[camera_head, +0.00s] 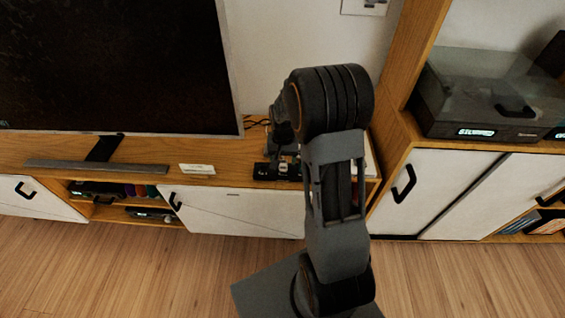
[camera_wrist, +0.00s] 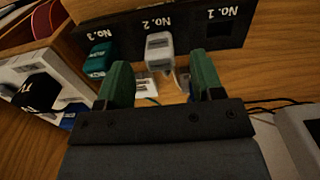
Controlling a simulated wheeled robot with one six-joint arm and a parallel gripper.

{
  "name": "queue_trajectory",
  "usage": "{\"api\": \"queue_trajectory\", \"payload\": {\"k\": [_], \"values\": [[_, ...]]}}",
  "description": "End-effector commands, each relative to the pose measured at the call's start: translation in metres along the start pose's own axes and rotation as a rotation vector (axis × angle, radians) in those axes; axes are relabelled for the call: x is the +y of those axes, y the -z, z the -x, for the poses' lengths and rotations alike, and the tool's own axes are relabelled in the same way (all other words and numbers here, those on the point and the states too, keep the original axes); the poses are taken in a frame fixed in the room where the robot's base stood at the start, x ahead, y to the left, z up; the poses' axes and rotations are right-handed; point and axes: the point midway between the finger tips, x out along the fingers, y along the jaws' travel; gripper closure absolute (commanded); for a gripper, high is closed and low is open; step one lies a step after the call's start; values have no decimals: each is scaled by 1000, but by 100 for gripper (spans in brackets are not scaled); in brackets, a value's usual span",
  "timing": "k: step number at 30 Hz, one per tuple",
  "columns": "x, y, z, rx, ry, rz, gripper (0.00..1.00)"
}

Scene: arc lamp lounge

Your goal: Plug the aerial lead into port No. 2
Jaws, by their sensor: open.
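In the wrist view a black port panel (camera_wrist: 190,42) carries the labels No. 3, No. 2 and No. 1 from left to right. A white plug (camera_wrist: 159,50) with small unreadable lettering sits at the No. 2 position, with a pale lead below it. Its seating depth is unclear. A teal plug (camera_wrist: 98,60) sits at No. 3. No. 1 shows a bare dark opening. My gripper (camera_wrist: 161,80) is open, its green fingers on either side of and just short of the white plug. In the head view the panel (camera_head: 264,171) is partly hidden by my arm.
A white block (camera_wrist: 22,68) with a black plug (camera_wrist: 37,92) lies left of the panel. The television (camera_head: 110,65) stands left on the wooden cabinet (camera_head: 225,180). A turntable (camera_head: 480,95) stands right.

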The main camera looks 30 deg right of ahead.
Motion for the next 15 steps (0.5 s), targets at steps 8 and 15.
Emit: {"api": "queue_trajectory", "payload": {"k": [8,15], "values": [[0,1,60,4,1,0,39],[0,0,89,1,0,0,39]]}}
